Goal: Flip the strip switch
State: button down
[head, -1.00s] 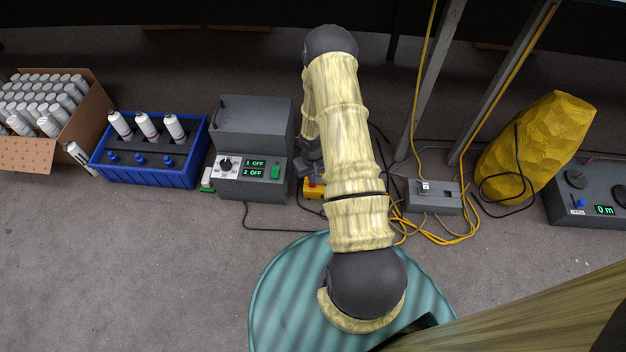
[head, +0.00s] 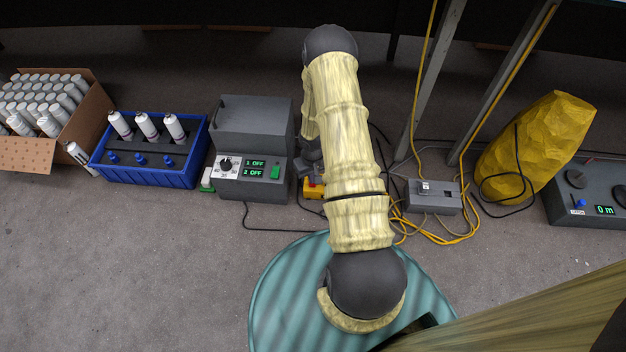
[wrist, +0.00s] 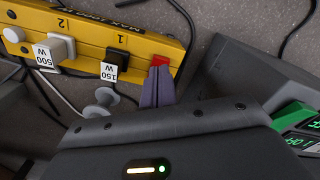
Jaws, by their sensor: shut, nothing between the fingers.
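The yellow power strip (wrist: 125,45) crosses the upper left of the wrist view, with a red switch (wrist: 160,61) near its right end. In the head view the strip (head: 314,194) is partly hidden behind my arm. My gripper (wrist: 157,72) is shut and empty, its purple fingertips right at the lower edge of the red switch. Whether they touch it, and which way the switch is tipped, I cannot tell. A black plug tagged 150 W (wrist: 115,62) sits in socket 1 and a white plug tagged 500 W (wrist: 58,49) in socket 2.
A grey control box (head: 254,185) with a dial reads 1 OFF and 2 OFF, left of the strip. A blue crate (head: 150,172) with white cans stands further left. A grey junction box (head: 433,199) and loose cables lie to the right. The front left floor is clear.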

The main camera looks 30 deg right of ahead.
jog(key=shift+f+b, duration=0.45)
jog(key=shift+f, duration=0.4)
dwell(0.6)
jog(key=shift+r+p, duration=3.4)
jog(key=shift+r, duration=0.1)
